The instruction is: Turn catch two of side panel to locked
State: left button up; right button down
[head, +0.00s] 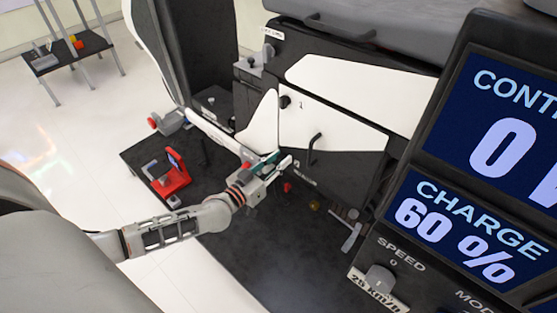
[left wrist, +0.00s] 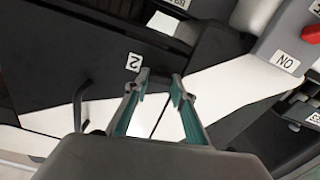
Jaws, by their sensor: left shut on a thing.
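The white side panel (head: 335,131) covers the flank of the dark chassis, with a dark bar handle (head: 315,142). Catch one (head: 285,102) is a dark round knob beside a "1" label near the panel's upper left. My left gripper (head: 279,161) is at the panel's lower left corner. In the left wrist view my left gripper (left wrist: 161,78) has its teal-padded fingers around a spot beside the "2" label (left wrist: 134,61). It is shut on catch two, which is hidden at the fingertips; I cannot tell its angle. My right gripper is not in view.
The display console (head: 440,165) reads CHARGE 60 % and fills the right side. The left wrist view shows a red button (left wrist: 311,34) near an "ON" label at the upper right.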

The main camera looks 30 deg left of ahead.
pick_arm(q)
jog(key=shift+n, duration=0.9)
jog(key=n, duration=0.4)
jog(key=shift+f, duration=0.15)
jog(key=n, duration=0.6)
jog(key=shift+a+f, duration=0.1)
jog(key=shift+n, duration=1.1)
jog(key=shift+n+b, duration=0.3)
jog(key=shift+n, duration=0.8)
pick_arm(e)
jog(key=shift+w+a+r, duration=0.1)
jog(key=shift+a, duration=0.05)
pick_arm(q)
jog(key=o, duration=1.1)
